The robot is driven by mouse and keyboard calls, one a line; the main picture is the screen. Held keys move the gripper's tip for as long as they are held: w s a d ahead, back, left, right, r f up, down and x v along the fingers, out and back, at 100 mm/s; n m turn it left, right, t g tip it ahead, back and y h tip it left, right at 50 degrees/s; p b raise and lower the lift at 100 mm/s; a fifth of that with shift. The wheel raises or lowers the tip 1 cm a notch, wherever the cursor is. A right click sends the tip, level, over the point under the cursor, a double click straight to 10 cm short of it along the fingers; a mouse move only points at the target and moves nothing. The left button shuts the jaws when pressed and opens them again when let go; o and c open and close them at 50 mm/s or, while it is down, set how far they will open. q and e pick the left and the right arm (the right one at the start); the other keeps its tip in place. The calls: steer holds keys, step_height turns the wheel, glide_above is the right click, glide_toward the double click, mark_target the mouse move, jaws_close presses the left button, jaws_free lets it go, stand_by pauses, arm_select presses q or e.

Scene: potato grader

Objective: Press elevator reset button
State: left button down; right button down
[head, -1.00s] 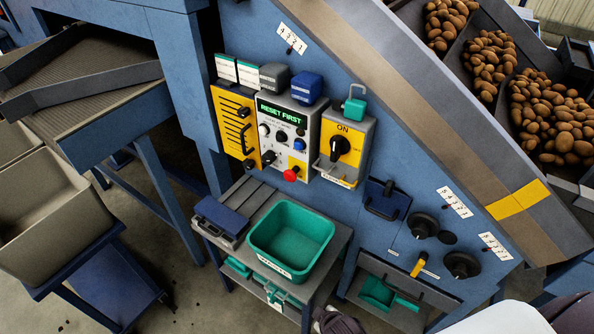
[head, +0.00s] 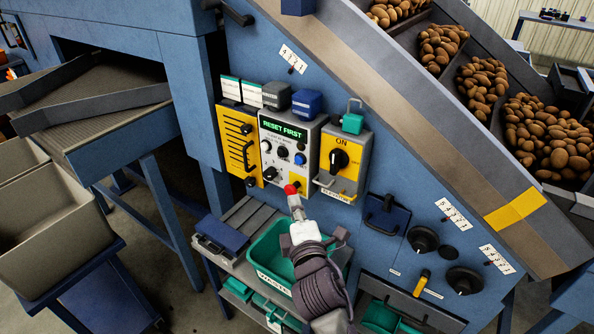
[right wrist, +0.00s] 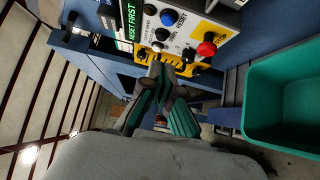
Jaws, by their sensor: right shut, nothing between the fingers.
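The control box (head: 283,160) has a green display reading "RESET FIRST". A small blue button (head: 300,159) sits at its right side; it also shows in the right wrist view (right wrist: 168,17) beside lettering that seems to read "RESET". A red button (head: 290,188) is at the bottom of the box and shows in the right wrist view (right wrist: 206,48). My right gripper (head: 295,204) is shut and empty, just below the red button in the head view. In the right wrist view its fingertips (right wrist: 160,72) are below the panel's knobs; contact cannot be told. My left gripper is out of view.
Right of the box is a yellow elevator switch (head: 343,165) marked "ON". A green bin (head: 262,254) stands on a cart under the panel, partly hidden by my right arm. A blue-handled item (head: 386,213) and dark knobs (head: 422,239) are lower right.

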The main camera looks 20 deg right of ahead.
steer(key=shift+w, duration=0.1)
steer(key=p, duration=0.2)
glide_toward(294, 160)
steer(key=w+a, duration=0.2)
steer(key=w, duration=0.2)
steer(key=w+d, duration=0.2)
steer(key=shift+d+p, duration=0.3)
steer(key=shift+d, duration=0.05)
steer(key=shift+w, duration=0.1)
